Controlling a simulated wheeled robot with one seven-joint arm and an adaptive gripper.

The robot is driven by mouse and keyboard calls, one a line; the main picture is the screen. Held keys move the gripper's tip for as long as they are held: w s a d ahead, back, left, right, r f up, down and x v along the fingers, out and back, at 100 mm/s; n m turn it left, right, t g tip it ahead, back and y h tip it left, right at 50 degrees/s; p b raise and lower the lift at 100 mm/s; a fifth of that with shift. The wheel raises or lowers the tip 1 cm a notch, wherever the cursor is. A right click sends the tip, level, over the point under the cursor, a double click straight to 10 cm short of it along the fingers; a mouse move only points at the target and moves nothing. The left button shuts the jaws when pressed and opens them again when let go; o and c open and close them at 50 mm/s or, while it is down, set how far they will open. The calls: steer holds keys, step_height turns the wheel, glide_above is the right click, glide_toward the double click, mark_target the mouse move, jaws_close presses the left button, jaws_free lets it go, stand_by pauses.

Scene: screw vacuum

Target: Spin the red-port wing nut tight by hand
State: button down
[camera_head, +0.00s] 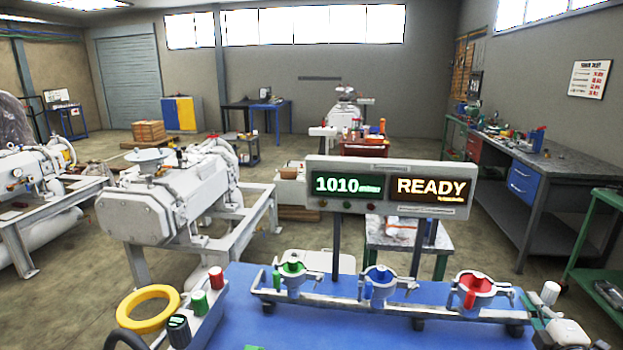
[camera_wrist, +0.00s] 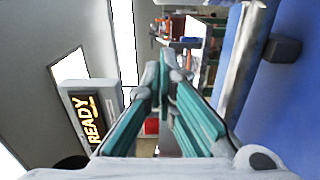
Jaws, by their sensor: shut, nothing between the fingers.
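The red port (camera_head: 477,284) sits at the right end of a metal rail on the blue bench, with a grey clamp ring around it. A small red upright part (camera_head: 469,300) stands at its front left; I cannot tell whether this is the wing nut, which is too small to make out. My gripper (camera_wrist: 163,68) shows in the wrist view with its teal-sided fingers closed together at the tips and nothing between them. It is apart from the red port, which I cannot make out in the wrist view. My gripper does not show clearly in the head view.
The blue port (camera_head: 380,276) and green port (camera_head: 292,268) share the rail (camera_head: 420,312). A display box (camera_head: 388,187) reading 1010 and READY stands behind them. A yellow ring (camera_head: 148,309) and coloured cylinders stand at left.

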steer(key=shift+w+a+f, duration=0.15)
steer(key=shift+a+f, duration=0.1)
steer(key=shift+a, duration=0.35)
stand_by(1.1)
steer(key=shift+d+f+p, duration=0.15)
steer(key=shift+f+p, duration=0.4)
steer(key=shift+p, duration=0.1)
steer(key=shift+f, duration=0.3)
steer(key=shift+f+p, duration=0.2)
steer(key=shift+p, duration=0.1)
stand_by(0.4)
steer(key=p+v, duration=0.2)
steer(key=v, duration=0.4)
steer(key=shift+d+p, duration=0.3)
steer(key=shift+p, duration=0.1)
steer(key=shift+f, duration=0.1)
